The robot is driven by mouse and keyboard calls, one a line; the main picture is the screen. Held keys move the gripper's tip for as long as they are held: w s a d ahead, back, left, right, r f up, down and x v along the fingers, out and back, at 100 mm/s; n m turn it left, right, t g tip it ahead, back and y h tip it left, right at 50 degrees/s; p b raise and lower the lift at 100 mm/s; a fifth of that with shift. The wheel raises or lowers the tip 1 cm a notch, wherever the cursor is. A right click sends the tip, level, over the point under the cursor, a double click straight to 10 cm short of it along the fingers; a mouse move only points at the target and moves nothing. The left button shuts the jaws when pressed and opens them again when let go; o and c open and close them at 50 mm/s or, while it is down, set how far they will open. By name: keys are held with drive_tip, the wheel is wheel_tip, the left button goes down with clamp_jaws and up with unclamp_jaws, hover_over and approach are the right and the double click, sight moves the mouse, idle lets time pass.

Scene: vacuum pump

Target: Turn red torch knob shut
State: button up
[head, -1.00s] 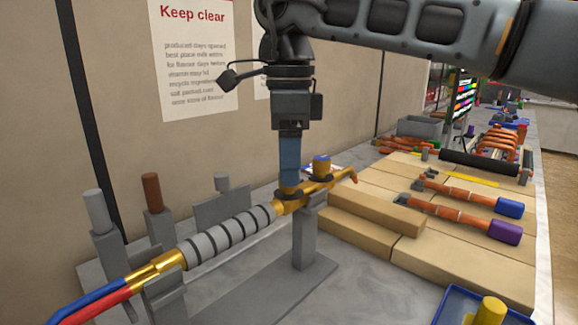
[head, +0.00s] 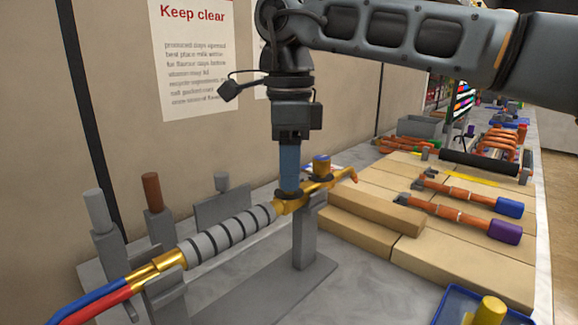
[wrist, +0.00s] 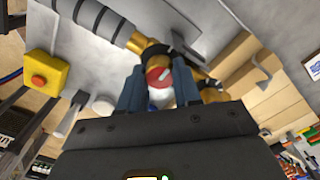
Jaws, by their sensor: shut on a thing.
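The brass torch (head: 315,188) with its ribbed grey handle (head: 230,236) rests tilted on a grey stand (head: 303,240). Its blue-topped knob (head: 321,165) stands just right of my gripper in the head view. My gripper (head: 290,190) points straight down on the torch body. In the wrist view, the red knob (wrist: 158,74), with a pale line across its top, is between the two blue fingers of my gripper (wrist: 160,90). The fingers are shut on it. The head view does not show the red knob, hidden by the fingers.
Red and blue hoses (head: 95,303) run from the handle to the lower left. Wooden blocks (head: 370,208) lie right of the stand. A yellow box with a red button (wrist: 45,73) shows in the wrist view. A wall with a sign (head: 195,60) stands behind.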

drive_tip(key=shift+m, duration=0.5)
drive_tip(key=shift+c, duration=0.3)
drive_tip(key=m, duration=0.3)
drive_tip(key=shift+p, duration=0.35)
drive_tip(key=m, duration=0.9)
drive_tip(key=shift+m, duration=0.4)
drive_tip(key=m, duration=0.4)
drive_tip(key=shift+m, duration=0.3)
drive_tip(key=o, duration=1.1)
drive_tip(key=shift+c, duration=0.2)
